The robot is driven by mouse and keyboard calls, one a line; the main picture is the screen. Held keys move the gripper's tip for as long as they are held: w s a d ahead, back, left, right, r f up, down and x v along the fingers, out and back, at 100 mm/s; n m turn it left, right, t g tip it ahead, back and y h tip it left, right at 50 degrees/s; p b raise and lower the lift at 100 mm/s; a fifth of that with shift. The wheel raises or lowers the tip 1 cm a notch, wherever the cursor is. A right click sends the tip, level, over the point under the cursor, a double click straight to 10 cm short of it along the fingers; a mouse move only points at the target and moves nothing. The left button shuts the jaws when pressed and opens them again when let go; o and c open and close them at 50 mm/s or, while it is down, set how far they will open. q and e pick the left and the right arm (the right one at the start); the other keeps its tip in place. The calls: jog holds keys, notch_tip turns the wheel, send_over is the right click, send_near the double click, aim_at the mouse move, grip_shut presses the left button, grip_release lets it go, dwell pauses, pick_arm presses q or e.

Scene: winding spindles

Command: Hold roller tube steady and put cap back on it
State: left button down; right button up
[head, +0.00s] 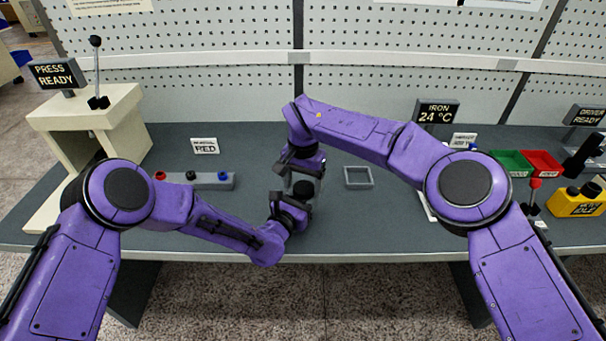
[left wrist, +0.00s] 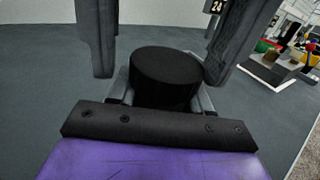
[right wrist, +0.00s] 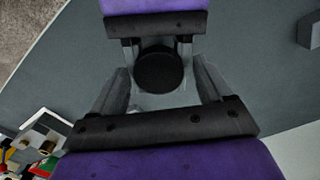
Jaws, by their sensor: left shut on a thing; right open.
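The roller tube shows as a dark upright round piece with a flat black top (head: 303,188), near the middle of the bench. It also shows in the left wrist view (left wrist: 165,75) and the right wrist view (right wrist: 160,70). My left gripper (head: 294,196) is shut on it, one finger on each side. My right gripper (head: 302,170) is open, its fingers spread around the top from the far side; they also show in the right wrist view (right wrist: 162,90). I cannot tell whether the black top is a separate cap or part of the tube.
An empty grey square tray (head: 371,183) lies just right of the grippers. A grey rack (head: 210,182) with red, black and blue pieces stands left. A lever press (head: 90,118) stands far left. Green (head: 511,170) and red (head: 541,168) bins and a yellow device (head: 575,207) are at right.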

jog(key=shift+c, duration=0.3)
jog(key=c, duration=1.1)
jog(key=shift+o, duration=0.2)
jog(key=m, duration=0.5)
jog(key=shift+m, duration=0.3)
jog(key=m, duration=0.4)
jog(key=o, duration=1.2)
jog(key=shift+c, duration=0.2)
